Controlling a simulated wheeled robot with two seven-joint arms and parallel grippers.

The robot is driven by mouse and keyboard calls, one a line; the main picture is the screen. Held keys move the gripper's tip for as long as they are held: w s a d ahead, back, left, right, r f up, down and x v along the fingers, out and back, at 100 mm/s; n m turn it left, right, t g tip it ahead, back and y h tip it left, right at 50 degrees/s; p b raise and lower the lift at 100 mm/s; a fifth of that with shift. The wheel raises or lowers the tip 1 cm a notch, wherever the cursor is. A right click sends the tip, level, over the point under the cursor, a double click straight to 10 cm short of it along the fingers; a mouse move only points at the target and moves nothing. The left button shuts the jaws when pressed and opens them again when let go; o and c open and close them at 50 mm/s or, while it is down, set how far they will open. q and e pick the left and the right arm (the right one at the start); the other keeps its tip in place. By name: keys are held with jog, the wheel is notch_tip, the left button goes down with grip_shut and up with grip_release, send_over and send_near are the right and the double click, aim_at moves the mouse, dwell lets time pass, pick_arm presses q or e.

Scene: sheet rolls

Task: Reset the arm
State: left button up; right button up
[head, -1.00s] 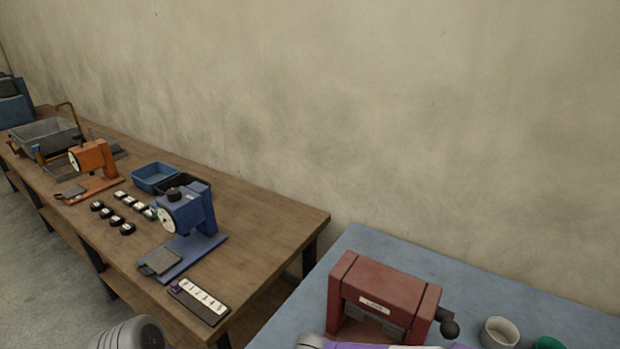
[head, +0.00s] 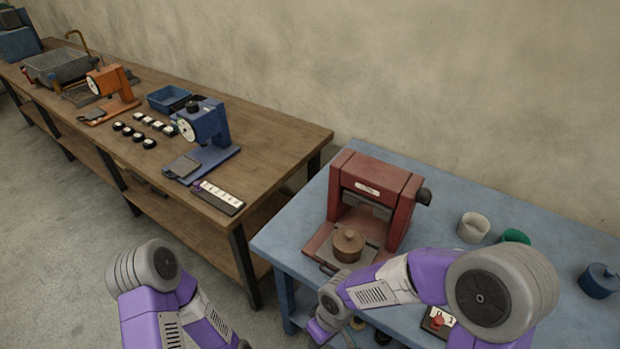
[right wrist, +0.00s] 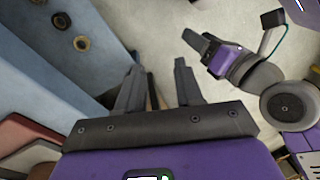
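My right arm (head: 390,283) reaches in from the lower right of the head view, bent over the front edge of the blue table. Its gripper is not clearly visible there. In the right wrist view my right gripper (right wrist: 157,85) has its two dark fingers apart with nothing between them, pointing past the table edge over the floor. My left arm (head: 160,290) is at the bottom of the head view, its gripper cut off. My left gripper (right wrist: 203,42) shows in the right wrist view over the floor, apart from the right one; its finger gap is unclear.
A red press (head: 375,195) with a brown round piece (head: 348,245) on its bed stands on the blue table (head: 450,190). A white cup (head: 473,227), green piece (head: 514,236) and blue pot (head: 599,281) are right. A wooden bench (head: 270,140) holds machines and trays. Floor between is clear.

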jog(key=s+d+f+m, duration=0.1)
jog(key=d+f+m, duration=0.1)
jog(key=f, duration=0.4)
jog(key=s+d+f+m+t+y, duration=0.1)
jog(key=s+d+f+m, duration=0.1)
jog(key=f+m, duration=0.3)
jog(key=s+d+f+m+y, duration=0.1)
jog(key=d+f+m, duration=0.2)
jog(key=f, duration=0.4)
jog(key=shift+s+m, duration=0.15)
jog(key=shift+m, duration=0.25)
